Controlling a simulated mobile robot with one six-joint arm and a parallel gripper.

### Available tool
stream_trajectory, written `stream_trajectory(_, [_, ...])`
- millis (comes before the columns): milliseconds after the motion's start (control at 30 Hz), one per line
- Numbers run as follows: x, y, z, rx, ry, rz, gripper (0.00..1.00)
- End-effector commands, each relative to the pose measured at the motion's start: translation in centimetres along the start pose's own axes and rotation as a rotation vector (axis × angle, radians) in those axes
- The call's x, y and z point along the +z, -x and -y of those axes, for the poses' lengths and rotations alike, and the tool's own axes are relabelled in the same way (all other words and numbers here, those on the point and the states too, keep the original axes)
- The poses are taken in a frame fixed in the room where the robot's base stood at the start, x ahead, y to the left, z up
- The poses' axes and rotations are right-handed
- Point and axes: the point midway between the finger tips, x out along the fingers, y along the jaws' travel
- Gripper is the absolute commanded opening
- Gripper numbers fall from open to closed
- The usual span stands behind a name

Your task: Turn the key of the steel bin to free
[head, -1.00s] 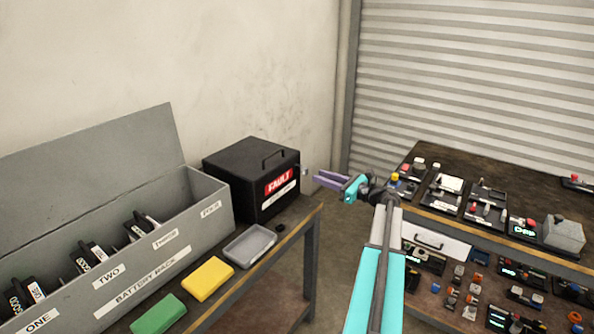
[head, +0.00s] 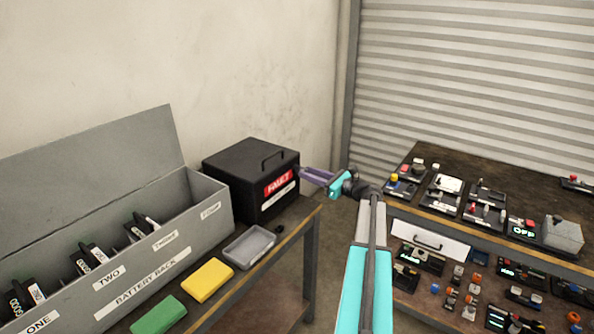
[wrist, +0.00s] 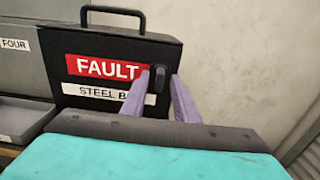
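The steel bin (head: 232,183) is a black box with a top handle, a red FAULT label and a white label below. It stands at the far end of the left bench, and its front also shows in the wrist view (wrist: 105,45). A small dark upright key (wrist: 157,84) sits on its front, right of the labels. My gripper (head: 301,173) is at the bin's right front, its purple fingers pointing at it. In the wrist view my gripper (wrist: 160,90) is open, with one finger either side of the key. I cannot tell whether they touch it. The fingers hide the key in the head view.
A grey battery rack (head: 150,265) with an open lid stands left of the bin. A grey tray (head: 250,262), a yellow block (head: 208,280) and a green block (head: 159,315) lie in front. A dark bench (head: 450,165) with several devices stands right, with floor between.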

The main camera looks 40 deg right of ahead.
Motion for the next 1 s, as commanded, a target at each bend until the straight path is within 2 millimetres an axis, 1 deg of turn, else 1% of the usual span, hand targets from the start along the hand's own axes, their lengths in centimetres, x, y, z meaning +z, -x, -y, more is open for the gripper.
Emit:
stream_trajectory(33, [-0.01, -0.01, -0.02, 0.000, 0.000, 0.000, 0.26])
stream_trajectory(100, [-0.01, -0.02, -0.03, 0.001, 0.000, 0.000, 0.14])
stream_trajectory(200, [-0.01, -0.03, -0.04, 0.001, 0.000, 0.000, 0.00])
stream_trajectory(467, [-0.08, -0.06, -0.06, 0.001, 0.008, 0.000, 0.00])
stream_trajectory(1000, [-0.18, -0.11, -0.10, 0.002, 0.143, 0.000, 0.00])
